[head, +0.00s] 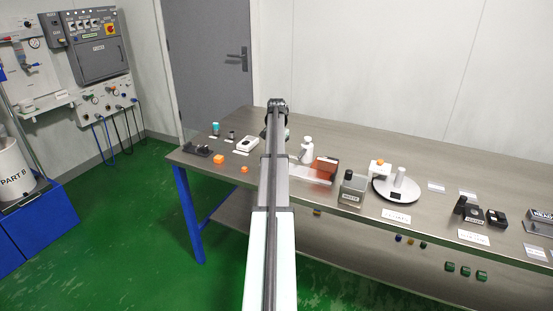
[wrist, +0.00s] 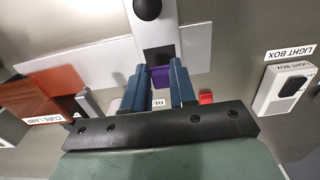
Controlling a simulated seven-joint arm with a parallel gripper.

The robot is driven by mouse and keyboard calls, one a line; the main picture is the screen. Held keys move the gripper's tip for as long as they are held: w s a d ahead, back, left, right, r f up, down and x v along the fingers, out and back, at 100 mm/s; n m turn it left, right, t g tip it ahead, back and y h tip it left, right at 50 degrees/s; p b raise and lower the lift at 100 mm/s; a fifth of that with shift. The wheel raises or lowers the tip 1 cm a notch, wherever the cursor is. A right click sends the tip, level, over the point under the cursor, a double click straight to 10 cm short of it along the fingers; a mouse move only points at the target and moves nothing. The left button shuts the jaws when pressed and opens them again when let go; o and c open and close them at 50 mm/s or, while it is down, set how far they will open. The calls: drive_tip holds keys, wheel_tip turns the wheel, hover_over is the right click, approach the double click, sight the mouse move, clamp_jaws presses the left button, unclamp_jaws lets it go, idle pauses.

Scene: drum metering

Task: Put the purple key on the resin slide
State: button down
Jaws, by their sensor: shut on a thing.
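The purple key (wrist: 160,76) shows as a small purple block between the two blue fingers of my gripper (wrist: 160,88) in the wrist view. The gripper is shut on it. The key is just in front of a dark square at the foot of a white upright piece with a black knob (wrist: 150,22); I cannot tell whether they touch. A long pale strip (wrist: 85,60), possibly the resin slide, runs behind the key. In the head view my arm hides the key and most of the gripper.
An orange cure lamp (wrist: 45,95) stands left of the gripper and a white light box (wrist: 285,88) right. A small red block (wrist: 206,98) lies close to the right finger.

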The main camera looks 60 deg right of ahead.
drive_tip(key=shift+f, duration=1.6)
drive_tip(key=shift+f, duration=0.15)
drive_tip(key=c, duration=0.9)
unclamp_jaws()
wheel_tip(320, 180, up, 12)
drive_tip(key=shift+r, duration=0.2)
